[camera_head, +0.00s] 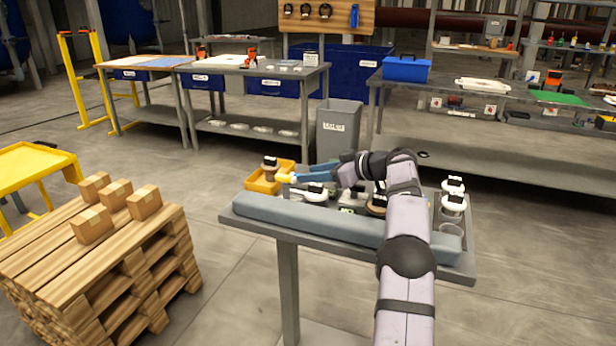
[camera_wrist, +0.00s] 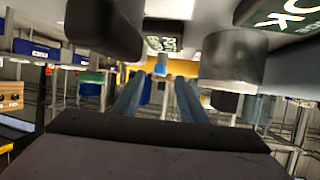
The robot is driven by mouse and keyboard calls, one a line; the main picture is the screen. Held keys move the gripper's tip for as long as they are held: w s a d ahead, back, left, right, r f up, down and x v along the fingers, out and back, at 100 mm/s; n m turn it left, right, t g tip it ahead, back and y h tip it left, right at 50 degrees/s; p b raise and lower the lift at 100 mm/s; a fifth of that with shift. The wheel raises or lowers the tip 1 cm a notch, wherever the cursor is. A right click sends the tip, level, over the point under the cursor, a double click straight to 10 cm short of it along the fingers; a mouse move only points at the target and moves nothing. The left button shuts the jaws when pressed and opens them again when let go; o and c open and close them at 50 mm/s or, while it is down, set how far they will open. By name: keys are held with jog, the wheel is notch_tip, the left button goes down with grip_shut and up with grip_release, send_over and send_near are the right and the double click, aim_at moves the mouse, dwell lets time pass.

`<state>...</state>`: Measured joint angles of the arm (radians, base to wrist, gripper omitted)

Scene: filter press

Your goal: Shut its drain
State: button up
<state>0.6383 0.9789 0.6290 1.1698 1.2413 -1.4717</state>
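My gripper (camera_head: 307,172) reaches left over a small grey work stand (camera_head: 460,272) in the head view. In the wrist view its two blue fingers (camera_wrist: 158,100) are apart with nothing between them. A small light-blue piece (camera_wrist: 160,70) shows beyond the fingertips, in front of a yellow surface. In the head view a small yellow piece (camera_head: 287,178) is close to the fingertips; I cannot tell whether they touch. A grey metal cylinder (camera_wrist: 232,62) hangs right of the fingers in the wrist view. I cannot tell which part is the drain or how it is set.
A yellow bin (camera_head: 262,185) stands at the stand's left end. White-and-black capped parts (camera_head: 453,188) stand at its right, and a blue-grey padded bar (camera_head: 320,223) runs along its front. A grey waste bin (camera_head: 338,130) is behind. A wooden pallet stack (camera_head: 110,280) is at left.

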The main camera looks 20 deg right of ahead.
jog(key=shift+v, duration=2.35)
